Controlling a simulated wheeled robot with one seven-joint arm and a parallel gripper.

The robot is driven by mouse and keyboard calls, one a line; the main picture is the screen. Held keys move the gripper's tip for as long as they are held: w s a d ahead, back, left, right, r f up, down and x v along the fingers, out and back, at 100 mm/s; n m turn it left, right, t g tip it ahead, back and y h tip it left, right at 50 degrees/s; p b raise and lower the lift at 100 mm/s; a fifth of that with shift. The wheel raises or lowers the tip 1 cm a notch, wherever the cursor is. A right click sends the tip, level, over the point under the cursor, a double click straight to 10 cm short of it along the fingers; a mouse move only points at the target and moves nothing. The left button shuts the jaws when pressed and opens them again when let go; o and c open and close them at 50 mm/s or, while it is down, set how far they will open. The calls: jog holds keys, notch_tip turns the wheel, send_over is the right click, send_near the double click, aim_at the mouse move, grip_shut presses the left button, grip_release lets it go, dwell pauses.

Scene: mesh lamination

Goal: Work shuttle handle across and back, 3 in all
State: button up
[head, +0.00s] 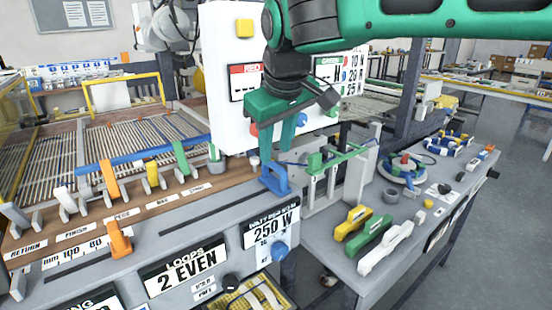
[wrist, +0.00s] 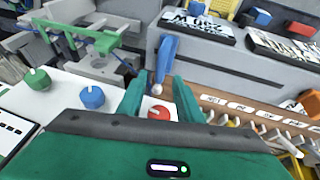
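A blue handle (head: 275,180) stands at the right end of the long slotted deck, above the 250 W panel. I take it to be the shuttle handle, though no readable label confirms this. In the wrist view the blue handle (wrist: 167,58) is upright beyond the fingertips, in line with the gap between them. My gripper (head: 277,148) points down just above the handle; it also shows in the wrist view (wrist: 160,92). Its green fingers are apart with nothing between them. I cannot tell the exact height of the fingertips over the handle.
A row of coloured levers (head: 152,175) lines the wooden rail at left, by an orange slider (head: 119,238). A white control panel (head: 222,90) with knobs stands close behind my gripper. A green-topped fixture (head: 335,155) stands at right. Yellow, green and white shuttle-shaped pieces (head: 385,250) lie on the side table.

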aim_at(275, 165)
jog(key=shift+x, duration=2.15)
grip_shut()
jog(key=shift+w+d, duration=0.1)
jog(key=shift+d, duration=0.05)
